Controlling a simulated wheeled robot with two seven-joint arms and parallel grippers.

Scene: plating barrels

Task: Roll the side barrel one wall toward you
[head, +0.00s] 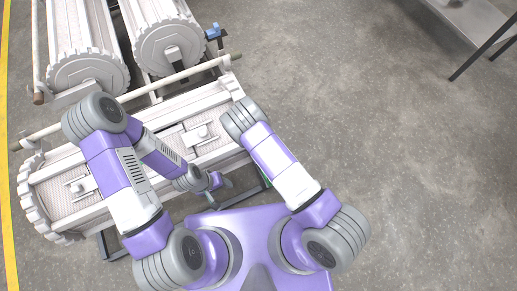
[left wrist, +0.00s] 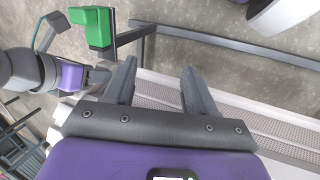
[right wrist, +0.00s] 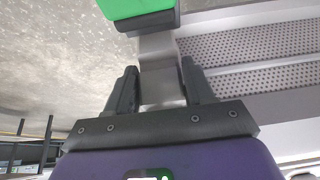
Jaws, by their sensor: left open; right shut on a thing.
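The side barrel (head: 75,203) is a pale barrel lying across the head view's lower left, with a toothed end ring and flat walls. My left gripper (head: 218,185) is at its near side; in the left wrist view its fingers (left wrist: 158,85) are apart with nothing gripped, and a perforated barrel wall (left wrist: 230,115) is behind them. In the right wrist view my right gripper (right wrist: 160,88) is shut on a light grey bar (right wrist: 160,70) beside perforated walls (right wrist: 260,45). My right gripper is hidden in the head view.
Two more pale barrels (head: 85,50) (head: 165,35) lie behind the side barrel. A green block (left wrist: 95,25) sits by a dark metal frame (left wrist: 145,60); a green block (right wrist: 135,5) tops the right wrist view. Open grey floor (head: 420,170) lies right. A table (head: 470,20) is at top right.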

